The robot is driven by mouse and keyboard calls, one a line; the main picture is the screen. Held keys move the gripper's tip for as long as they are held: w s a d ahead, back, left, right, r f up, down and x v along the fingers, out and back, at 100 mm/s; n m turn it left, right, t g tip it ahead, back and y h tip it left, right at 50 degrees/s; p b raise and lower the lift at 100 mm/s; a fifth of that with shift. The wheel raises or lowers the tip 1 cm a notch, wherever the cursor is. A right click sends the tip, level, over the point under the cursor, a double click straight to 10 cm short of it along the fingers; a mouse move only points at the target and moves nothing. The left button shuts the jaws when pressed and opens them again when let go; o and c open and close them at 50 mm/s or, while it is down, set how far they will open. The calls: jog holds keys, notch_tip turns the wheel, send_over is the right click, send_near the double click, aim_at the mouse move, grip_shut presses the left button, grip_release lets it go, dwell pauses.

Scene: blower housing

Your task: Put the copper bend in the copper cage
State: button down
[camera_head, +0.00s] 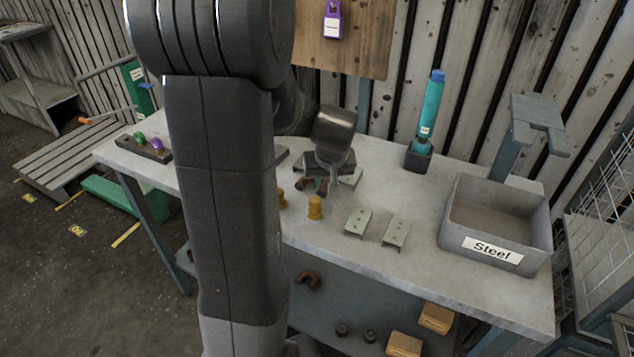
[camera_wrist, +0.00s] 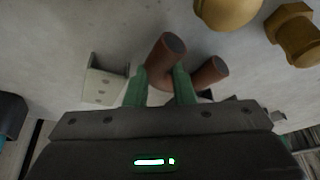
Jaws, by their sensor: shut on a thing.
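A reddish-brown copper bend (camera_wrist: 163,62) sits between the green fingers of my gripper (camera_wrist: 158,82) in the wrist view, and the fingers are shut on it. Its two round ends point away from the gripper. In the head view the bend (camera_head: 302,184) shows small under my gripper (camera_head: 319,184), at the tabletop; I cannot tell whether it touches the table. A wire cage (camera_head: 603,235) stands at the right edge of the head view, partly cut off. No copper label shows on it.
Brass fittings (camera_head: 315,207) and steel brackets (camera_head: 357,222) lie close to my gripper on the workbench (camera_head: 340,255). A grey bin labelled Steel (camera_head: 492,250), a teal bottle (camera_head: 431,105) and a grey stand (camera_head: 508,145) are to the right. My arm hides part of the table.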

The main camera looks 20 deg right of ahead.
aim_at(326, 182)
notch_tip(326, 182, up, 10)
dwell(0.6)
